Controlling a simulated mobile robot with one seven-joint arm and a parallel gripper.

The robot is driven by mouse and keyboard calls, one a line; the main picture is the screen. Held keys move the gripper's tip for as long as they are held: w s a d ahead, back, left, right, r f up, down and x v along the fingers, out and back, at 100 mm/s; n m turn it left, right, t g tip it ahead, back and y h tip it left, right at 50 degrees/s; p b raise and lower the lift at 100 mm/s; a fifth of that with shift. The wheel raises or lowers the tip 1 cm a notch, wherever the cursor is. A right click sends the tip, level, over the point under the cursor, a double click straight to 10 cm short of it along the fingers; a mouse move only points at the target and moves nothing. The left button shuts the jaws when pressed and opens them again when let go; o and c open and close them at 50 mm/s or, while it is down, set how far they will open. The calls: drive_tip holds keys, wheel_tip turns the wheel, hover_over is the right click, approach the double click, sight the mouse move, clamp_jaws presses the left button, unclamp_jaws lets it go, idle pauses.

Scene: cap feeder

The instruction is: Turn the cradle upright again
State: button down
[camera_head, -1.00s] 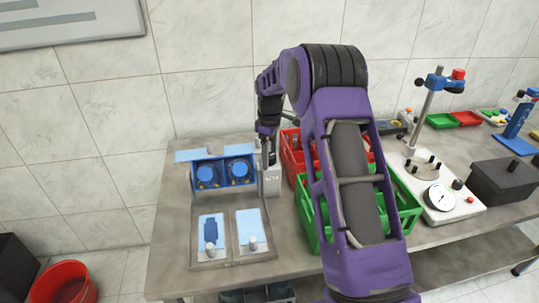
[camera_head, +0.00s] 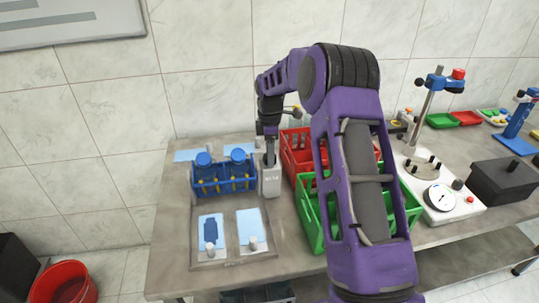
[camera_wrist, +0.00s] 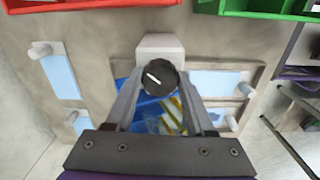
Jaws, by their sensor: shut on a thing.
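The blue cradle (camera_head: 224,187) stands upright at the left of the table, holding two blue-capped bottles whose caps (camera_head: 204,159) point up. A white block (camera_head: 271,183) stands at its right side. My gripper (camera_head: 270,158) is above this block, pointing down. In the wrist view, its fingers (camera_wrist: 159,88) close on a round black knob (camera_wrist: 157,77) with a white mark, beside the white block (camera_wrist: 160,44). Part of the blue cradle (camera_wrist: 150,110) shows between the fingers. In the head view, the knob is hidden by my gripper.
A grey tray (camera_head: 233,262) with two light-blue pads and small pegs lies in front of the cradle. A red crate (camera_head: 294,160) and a green crate (camera_head: 313,225) stand close at the right. A white gauge stand (camera_head: 437,210) is farther right. A red bucket (camera_head: 65,285) stands on the floor.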

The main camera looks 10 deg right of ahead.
drive_tip(key=n, duration=0.4)
drive_tip(key=shift+c, duration=1.8)
unclamp_jaws()
drive_tip(key=m, duration=0.6)
drive_tip(key=shift+m, duration=0.4)
drive_tip(key=shift+c, duration=0.3)
